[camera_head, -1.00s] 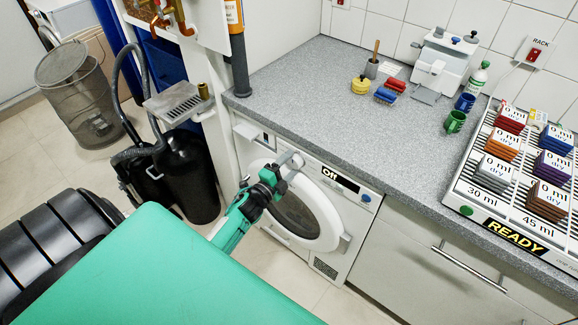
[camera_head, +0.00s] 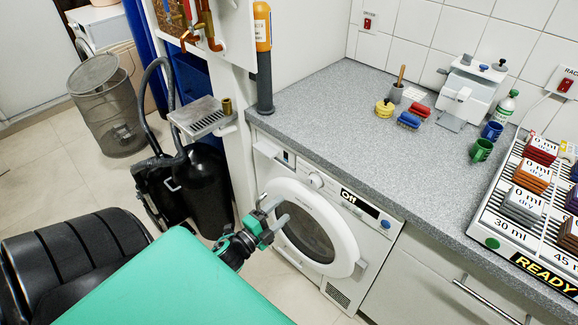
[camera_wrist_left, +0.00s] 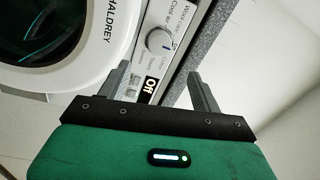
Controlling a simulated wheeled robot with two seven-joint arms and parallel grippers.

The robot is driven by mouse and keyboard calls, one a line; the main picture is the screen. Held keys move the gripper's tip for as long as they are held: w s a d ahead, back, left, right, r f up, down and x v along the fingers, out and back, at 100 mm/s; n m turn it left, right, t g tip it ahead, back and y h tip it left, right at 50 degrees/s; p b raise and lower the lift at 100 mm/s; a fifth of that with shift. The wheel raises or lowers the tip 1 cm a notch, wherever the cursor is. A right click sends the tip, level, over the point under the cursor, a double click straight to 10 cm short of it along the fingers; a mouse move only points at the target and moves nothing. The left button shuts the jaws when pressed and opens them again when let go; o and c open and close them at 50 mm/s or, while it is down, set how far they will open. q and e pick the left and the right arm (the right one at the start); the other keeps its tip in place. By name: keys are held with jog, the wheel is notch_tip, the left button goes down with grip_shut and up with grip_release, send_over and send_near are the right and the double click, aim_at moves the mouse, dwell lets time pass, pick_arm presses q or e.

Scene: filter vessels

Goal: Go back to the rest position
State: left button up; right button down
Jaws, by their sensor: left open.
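My left gripper (camera_head: 273,215) is in front of the white washer-like machine (camera_head: 372,243), near the left side of its round door (camera_head: 312,226). The door appears slightly ajar in the head view. In the left wrist view the two fingers (camera_wrist_left: 160,88) stand apart with nothing between them. Beyond them are the machine's control panel with a knob (camera_wrist_left: 160,40) and a display reading "Off" (camera_wrist_left: 150,88). The round door rim (camera_wrist_left: 108,45) is at the upper left there. I cannot tell whether a finger touches the machine. My right gripper is out of view.
The grey counter (camera_head: 330,115) runs above the machine. A mesh bin (camera_head: 105,110) and black canisters (camera_head: 207,190) stand left. Some floor is clear.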

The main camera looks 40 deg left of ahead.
pick_arm(q)
jog(key=shift+s, duration=0.6)
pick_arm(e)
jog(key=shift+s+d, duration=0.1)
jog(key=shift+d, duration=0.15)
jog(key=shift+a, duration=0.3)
